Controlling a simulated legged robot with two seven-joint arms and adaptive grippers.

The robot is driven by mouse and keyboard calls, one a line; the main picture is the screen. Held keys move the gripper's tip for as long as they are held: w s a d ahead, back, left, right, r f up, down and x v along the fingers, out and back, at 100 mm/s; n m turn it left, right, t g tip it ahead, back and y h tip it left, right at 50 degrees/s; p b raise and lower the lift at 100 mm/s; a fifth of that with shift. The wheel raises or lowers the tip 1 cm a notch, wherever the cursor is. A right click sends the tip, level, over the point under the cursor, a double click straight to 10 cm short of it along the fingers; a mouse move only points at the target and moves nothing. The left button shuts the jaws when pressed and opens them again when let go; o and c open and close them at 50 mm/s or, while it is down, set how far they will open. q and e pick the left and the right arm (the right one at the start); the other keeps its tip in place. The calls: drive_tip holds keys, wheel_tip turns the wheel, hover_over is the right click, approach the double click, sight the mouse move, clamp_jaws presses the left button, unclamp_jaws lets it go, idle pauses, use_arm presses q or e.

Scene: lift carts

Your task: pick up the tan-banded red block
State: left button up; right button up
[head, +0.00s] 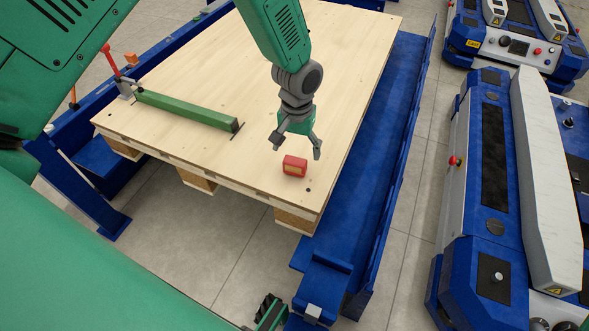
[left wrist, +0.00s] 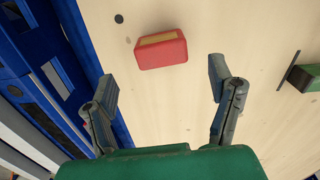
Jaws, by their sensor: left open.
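The red block (head: 295,166) with a tan band on one face lies on the pale wooden pallet top (head: 215,85), near its front right corner. My left gripper (head: 296,148) is open and empty, just above and behind the block in the head view. In the left wrist view the red block (left wrist: 161,49) lies beyond the open fingertips (left wrist: 163,85), between their lines and apart from both. Its tan band shows along the upper face there. My right gripper does not show clearly, apart from a possible green part at the bottom edge.
A green bar (head: 187,109) lies on the pallet left of my gripper, with a red-handled clamp (head: 118,72) at its left end. A blue frame (head: 375,145) runs along the pallet's right side. Blue and white carts (head: 505,180) stand at right. The pallet around the block is clear.

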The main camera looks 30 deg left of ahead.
sight(295, 160)
use_arm(q)
drive_tip(key=shift+d+f, duration=0.45)
drive_tip(key=shift+f, duration=0.4)
drive_tip(key=f+b, duration=0.1)
drive_tip(key=a+f+b, duration=0.1)
drive_tip(key=f, duration=0.1)
drive_tip(key=f+b, duration=0.1)
drive_tip(key=f, duration=0.1)
drive_tip(key=shift+s+a+f, duration=0.1)
drive_tip(key=shift+s+a, duration=0.1)
drive_tip(key=shift+a, duration=0.05)
drive_tip(key=shift+d, duration=0.15)
drive_tip(key=shift+d+r, duration=0.15)
drive_tip(key=shift+r, duration=0.05)
drive_tip(key=c, duration=1.4)
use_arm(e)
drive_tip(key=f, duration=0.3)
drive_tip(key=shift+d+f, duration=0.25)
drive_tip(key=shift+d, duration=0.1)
use_arm(q)
drive_tip(key=shift+o, duration=0.2)
drive_tip(key=shift+r, duration=0.1)
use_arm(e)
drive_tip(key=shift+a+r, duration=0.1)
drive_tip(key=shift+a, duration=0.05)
